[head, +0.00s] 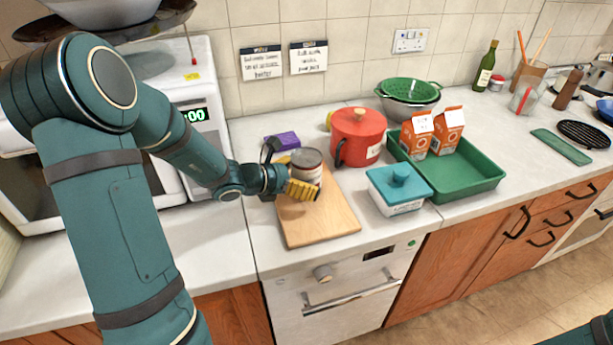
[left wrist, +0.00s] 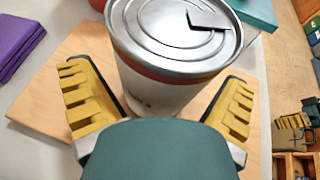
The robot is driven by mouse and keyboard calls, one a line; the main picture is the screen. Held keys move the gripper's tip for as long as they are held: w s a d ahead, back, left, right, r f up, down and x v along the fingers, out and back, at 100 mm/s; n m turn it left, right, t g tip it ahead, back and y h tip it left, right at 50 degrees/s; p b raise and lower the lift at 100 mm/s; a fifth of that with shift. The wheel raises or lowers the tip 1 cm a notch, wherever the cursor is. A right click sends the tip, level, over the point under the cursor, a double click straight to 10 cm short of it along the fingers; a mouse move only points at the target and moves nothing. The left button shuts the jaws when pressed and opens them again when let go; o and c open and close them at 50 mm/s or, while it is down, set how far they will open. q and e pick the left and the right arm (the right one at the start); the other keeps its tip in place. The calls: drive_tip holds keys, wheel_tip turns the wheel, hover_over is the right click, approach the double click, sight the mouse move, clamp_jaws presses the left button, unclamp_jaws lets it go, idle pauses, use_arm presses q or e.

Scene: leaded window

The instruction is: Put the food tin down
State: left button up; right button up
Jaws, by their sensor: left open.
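The food tin (head: 311,172) is a silver-topped can with a pale label and a reddish band below its rim. It is upright over the wooden board (head: 318,226) and seems to stand on it, though the fingers hide its base in the head view. My left gripper (head: 304,189) is open, with its yellow fingers on either side of the tin. In the left wrist view, the tin (left wrist: 172,40) rises between the spread fingers, with a gap visible beside them. My right gripper (left wrist: 291,122) seems to show small at the right edge there; its jaws are unclear.
A red pot (head: 357,138) and a purple packet (head: 282,141) stand behind the board. A teal-lidded box (head: 398,190) and a green tray (head: 476,180) with orange cartons (head: 448,130) are to the right. The microwave (head: 205,85) is at left. The board's front is bare.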

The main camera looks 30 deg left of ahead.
sight(305, 157)
use_arm(q)
drive_tip(key=shift+w+d+f, duration=0.2)
drive_tip(key=shift+w, duration=0.15)
drive_tip(key=shift+r, duration=0.1)
drive_tip(key=c, duration=1.2)
wheel_tip(305, 157, up, 10)
drive_tip(key=p, duration=0.3)
